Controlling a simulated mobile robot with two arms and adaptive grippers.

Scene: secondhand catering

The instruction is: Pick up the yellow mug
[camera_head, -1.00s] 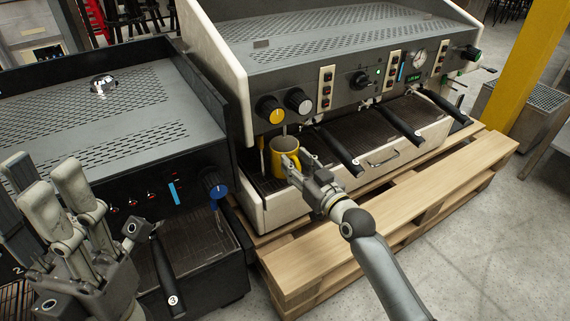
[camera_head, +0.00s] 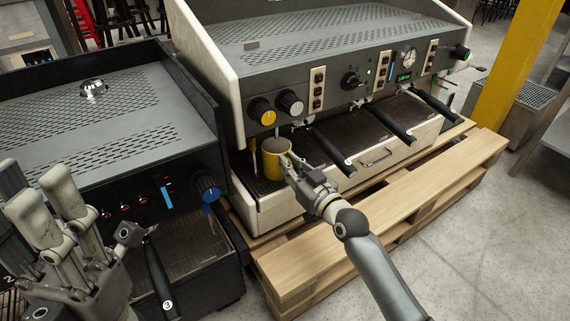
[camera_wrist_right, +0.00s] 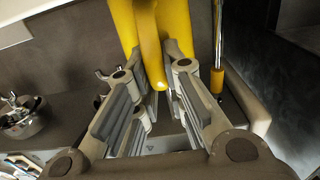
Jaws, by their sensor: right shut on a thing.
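The yellow mug (camera_head: 271,166) is upright at the left end of the espresso machine's drip tray, below the yellow and white knobs. I cannot tell whether its base touches the tray. My right gripper (camera_head: 286,164) is at the near right side of the mug, shut on its handle. In the right wrist view the yellow handle (camera_wrist_right: 152,75) runs down between the fingers, with the mug body (camera_wrist_right: 178,18) behind it at the top. The fingers hide part of the handle. My left gripper (camera_head: 62,215) is at the lower left, fingers up, apart from the mug.
The large espresso machine (camera_head: 330,62) rises behind the mug, its black-handled portafilters (camera_head: 332,150) jutting forward. A dark machine (camera_head: 110,130) stands at the left. A wooden pallet (camera_head: 400,215) lies underneath. A metal wand with a yellow sleeve (camera_wrist_right: 217,80) is close beside the mug.

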